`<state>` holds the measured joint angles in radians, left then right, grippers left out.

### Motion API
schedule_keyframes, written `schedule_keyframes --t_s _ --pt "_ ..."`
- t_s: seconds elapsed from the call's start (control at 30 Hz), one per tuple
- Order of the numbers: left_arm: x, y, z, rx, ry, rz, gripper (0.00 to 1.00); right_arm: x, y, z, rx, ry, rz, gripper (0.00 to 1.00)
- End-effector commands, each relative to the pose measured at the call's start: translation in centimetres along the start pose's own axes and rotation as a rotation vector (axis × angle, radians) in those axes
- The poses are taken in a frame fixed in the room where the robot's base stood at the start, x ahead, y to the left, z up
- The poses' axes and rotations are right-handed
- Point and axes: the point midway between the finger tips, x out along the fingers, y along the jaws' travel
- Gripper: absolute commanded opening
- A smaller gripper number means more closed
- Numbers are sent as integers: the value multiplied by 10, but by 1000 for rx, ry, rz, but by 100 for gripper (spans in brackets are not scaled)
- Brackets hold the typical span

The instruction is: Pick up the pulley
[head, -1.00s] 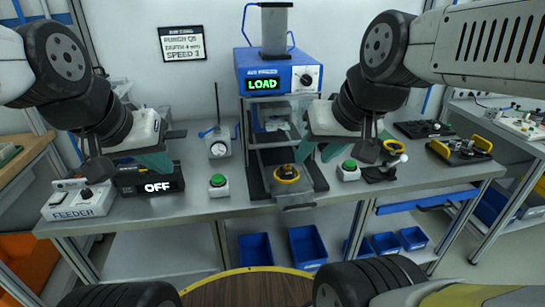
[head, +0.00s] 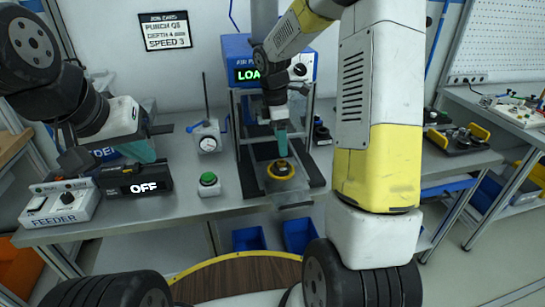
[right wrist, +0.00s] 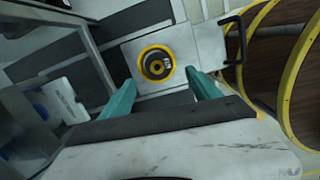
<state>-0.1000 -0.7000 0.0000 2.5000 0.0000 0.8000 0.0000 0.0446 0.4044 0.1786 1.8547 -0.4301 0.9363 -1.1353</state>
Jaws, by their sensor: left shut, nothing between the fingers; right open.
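The pulley, a yellow ring with a dark hub (head: 281,170), sits on the metal slide plate (head: 297,184) in front of the press. It also shows in the right wrist view (right wrist: 156,64), lying on the plate just beyond the fingertips. My right gripper (head: 280,138) is above and slightly behind the pulley in the head view, its teal fingers pointing down. In the right wrist view the fingers of my right gripper (right wrist: 160,88) are apart, with nothing between them. My left gripper (head: 140,152) is shut and empty, over the OFF display box at the left.
The blue press (head: 240,48) reads LOAD and stands behind the plate. A green button (head: 208,180) and a dial gauge stand (head: 207,143) are left of it. The feeder box (head: 58,206) is at the left. A plate with yellow handles (head: 459,139) lies at the right.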

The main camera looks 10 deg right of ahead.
Motion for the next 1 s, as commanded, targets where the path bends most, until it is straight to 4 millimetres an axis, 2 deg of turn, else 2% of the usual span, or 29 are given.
schedule_keyframes --t_s 0.03,0.2,0.47,0.7,1.0 --pt "0 0 0 0 0 0 0 9 4 -2 -36 -4 -13 72" --pt "0 0 0 0 0 0 0 28 9 -3 -91 -11 -29 72" --pt "0 0 0 0 0 0 0 57 8 -4 -90 -11 -29 72" --pt "0 0 0 0 0 0 0 92 7 -5 -89 -11 -29 72" --pt "0 0 0 0 0 0 0 98 8 -5 -88 -10 -26 72"
